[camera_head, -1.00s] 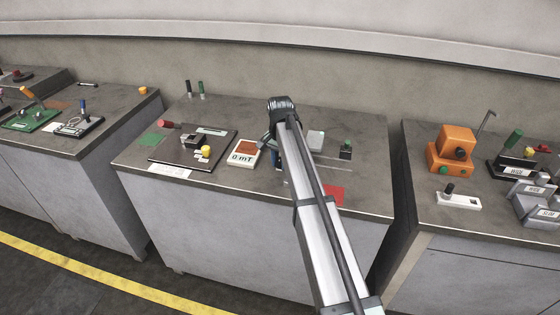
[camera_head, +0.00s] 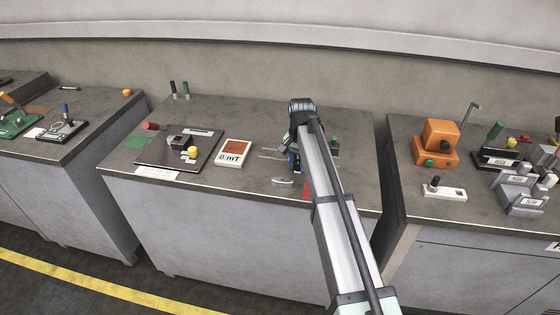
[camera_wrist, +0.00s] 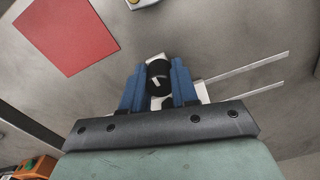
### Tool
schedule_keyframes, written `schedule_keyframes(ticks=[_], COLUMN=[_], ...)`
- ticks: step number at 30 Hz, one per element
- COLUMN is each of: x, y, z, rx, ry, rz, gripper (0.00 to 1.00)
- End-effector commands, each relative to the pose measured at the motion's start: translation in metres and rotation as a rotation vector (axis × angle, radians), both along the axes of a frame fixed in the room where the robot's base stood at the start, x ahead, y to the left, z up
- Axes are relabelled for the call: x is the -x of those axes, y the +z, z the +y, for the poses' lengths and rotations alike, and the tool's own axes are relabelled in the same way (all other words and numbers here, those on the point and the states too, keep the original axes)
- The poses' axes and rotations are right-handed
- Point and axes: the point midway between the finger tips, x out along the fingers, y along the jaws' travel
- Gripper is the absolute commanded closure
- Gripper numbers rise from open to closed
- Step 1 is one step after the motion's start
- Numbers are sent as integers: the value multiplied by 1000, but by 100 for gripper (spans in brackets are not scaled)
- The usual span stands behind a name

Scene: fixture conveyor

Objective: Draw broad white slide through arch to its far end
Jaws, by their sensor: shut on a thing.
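My gripper (camera_wrist: 158,70) has its blue fingers closed on either side of a black knob (camera_wrist: 157,84) with a pale mark. White parts of the slide (camera_wrist: 202,92) show beside and behind the fingers; most of it is hidden by them. Two thin pale rails (camera_wrist: 245,76) run from the slide to the right in the wrist view. In the head view, my gripper (camera_head: 294,163) is low over the middle bench, partly behind my arm, and the rails (camera_head: 272,153) show to its left. I cannot make out the arch.
A red mat (camera_wrist: 68,42) lies near the slide on the bench. A white meter (camera_head: 233,153) and a dark board (camera_head: 178,150) lie to the left. A small pale oval part (camera_head: 283,181) lies in front.

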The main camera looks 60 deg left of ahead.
Motion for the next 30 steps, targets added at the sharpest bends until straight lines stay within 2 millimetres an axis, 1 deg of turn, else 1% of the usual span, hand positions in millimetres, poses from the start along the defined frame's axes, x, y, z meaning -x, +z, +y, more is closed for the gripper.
schedule_keyframes(ticks=[1, 3, 6, 12, 18, 29, 30], x=[-8, -19, -33, -51, -59, -60, -60], y=[0, 0, 0, 0, 0, 0, 0], z=[-11, -21, -34, -52, -60, -61, -61], rx=[0, 0, 0, 0, 1, 1, 1], ry=[-2, -3, -3, -2, 0, 1, 1], rz=[0, 0, 0, 0, 0, 0, 0], gripper=[100, 100, 100, 100, 100, 100, 70])
